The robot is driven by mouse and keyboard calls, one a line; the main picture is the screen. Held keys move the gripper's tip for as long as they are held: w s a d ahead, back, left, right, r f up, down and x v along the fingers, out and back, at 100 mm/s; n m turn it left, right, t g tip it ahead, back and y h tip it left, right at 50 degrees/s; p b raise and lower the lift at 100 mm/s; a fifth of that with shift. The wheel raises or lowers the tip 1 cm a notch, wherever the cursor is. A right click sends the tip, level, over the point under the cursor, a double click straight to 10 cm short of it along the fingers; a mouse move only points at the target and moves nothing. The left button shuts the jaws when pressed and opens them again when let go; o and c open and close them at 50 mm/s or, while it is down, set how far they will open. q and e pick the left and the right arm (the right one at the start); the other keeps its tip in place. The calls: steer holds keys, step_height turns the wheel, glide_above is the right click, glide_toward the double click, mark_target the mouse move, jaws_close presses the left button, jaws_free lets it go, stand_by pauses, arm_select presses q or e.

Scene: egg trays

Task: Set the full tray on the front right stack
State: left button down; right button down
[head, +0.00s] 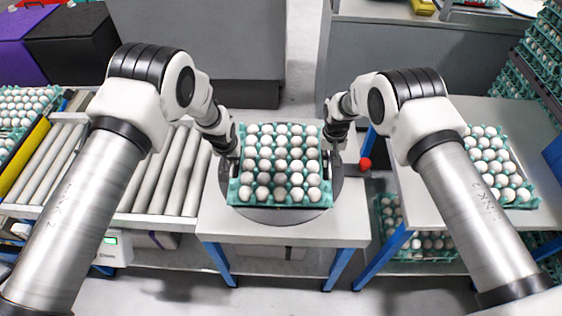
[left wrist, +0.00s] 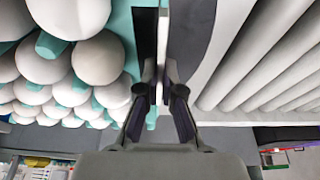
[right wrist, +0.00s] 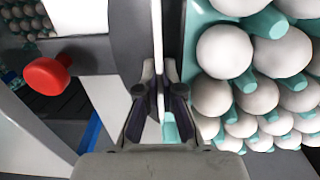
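The full tray (head: 243,196) is teal, filled with rows of white eggs, and sits level over a dark round plate (head: 270,215) on the middle table. My left gripper (head: 236,153) is at its left side and my right gripper (head: 330,147) at its right side. In the left wrist view my left fingers (left wrist: 158,88) are close together on a thin pale upright strip beside the tray. In the right wrist view my right fingers (right wrist: 160,82) close on a similar strip. A front right egg stack (head: 527,199) stands on the right table, partly hidden by my right arm.
A roller conveyor (head: 155,170) lies left of the middle table. A red knob (head: 365,163) is just right of the round plate. Tall egg stacks (head: 540,60) stand at the back right. More trays (head: 430,245) are under the right table. Bare tabletop (head: 480,112) shows behind the front right stack.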

arm_select(q)
steer(key=shift+w+r, duration=0.1)
steer(key=shift+r, duration=0.05)
arm_select(e)
steer(key=shift+w+r, duration=0.1)
steer(key=shift+r, duration=0.05)
